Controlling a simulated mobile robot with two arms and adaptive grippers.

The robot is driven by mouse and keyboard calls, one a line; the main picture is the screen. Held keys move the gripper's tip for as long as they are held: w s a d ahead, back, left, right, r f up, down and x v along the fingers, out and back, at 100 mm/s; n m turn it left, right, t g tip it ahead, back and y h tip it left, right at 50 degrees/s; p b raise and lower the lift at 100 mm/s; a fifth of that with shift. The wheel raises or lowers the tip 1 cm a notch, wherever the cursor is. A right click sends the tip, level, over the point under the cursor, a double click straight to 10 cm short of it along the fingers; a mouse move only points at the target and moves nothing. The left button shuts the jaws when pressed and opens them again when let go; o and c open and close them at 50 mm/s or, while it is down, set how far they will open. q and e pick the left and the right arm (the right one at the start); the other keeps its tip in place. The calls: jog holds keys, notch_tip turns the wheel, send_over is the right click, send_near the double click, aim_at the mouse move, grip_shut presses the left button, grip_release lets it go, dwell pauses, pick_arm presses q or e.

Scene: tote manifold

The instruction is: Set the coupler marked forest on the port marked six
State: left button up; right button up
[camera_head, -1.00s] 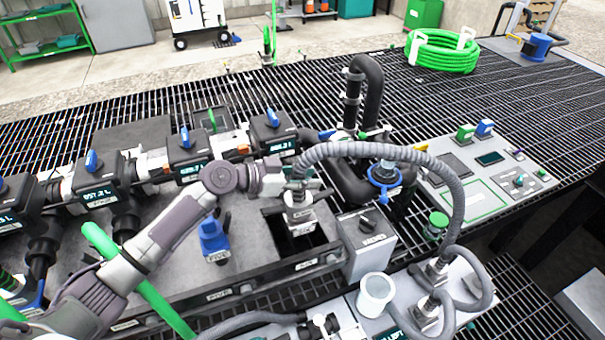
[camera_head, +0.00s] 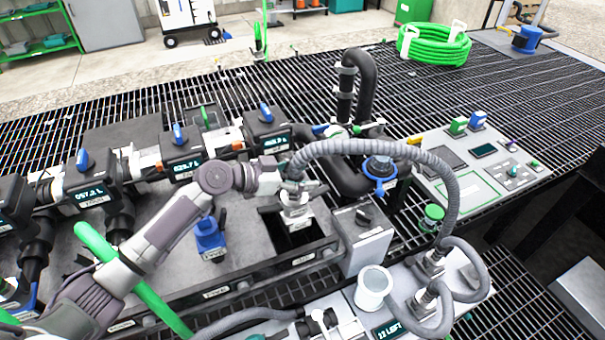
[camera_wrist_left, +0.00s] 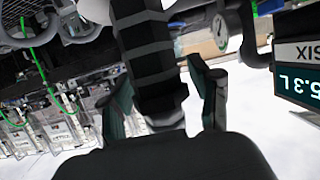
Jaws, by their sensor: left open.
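A grey coupler (camera_head: 296,209) with a pale label stands roughly upright at the dark square opening in the deck. A ribbed grey hose (camera_head: 365,149) arches from its top to the right. Its label is too small to read, and I cannot tell whether it is fully seated. My left gripper (camera_head: 293,190) is open, its fingers spread on either side of the coupler's upper part. In the left wrist view the dark ribbed coupler body (camera_wrist_left: 152,75) stands between the open fingers. A meter (camera_wrist_left: 297,70) marked SIX appears upside down at the right there. My right gripper is not in view.
Meters with blue levers (camera_head: 184,160) line the deck's back. A blue-capped fitting (camera_head: 209,238) stands left of the opening. A grey box with a knob (camera_head: 362,240) and a white cup (camera_head: 374,288) stand to its right. A control panel (camera_head: 480,170) lies farther right.

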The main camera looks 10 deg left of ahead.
pick_arm(q)
jog(key=v, duration=1.2)
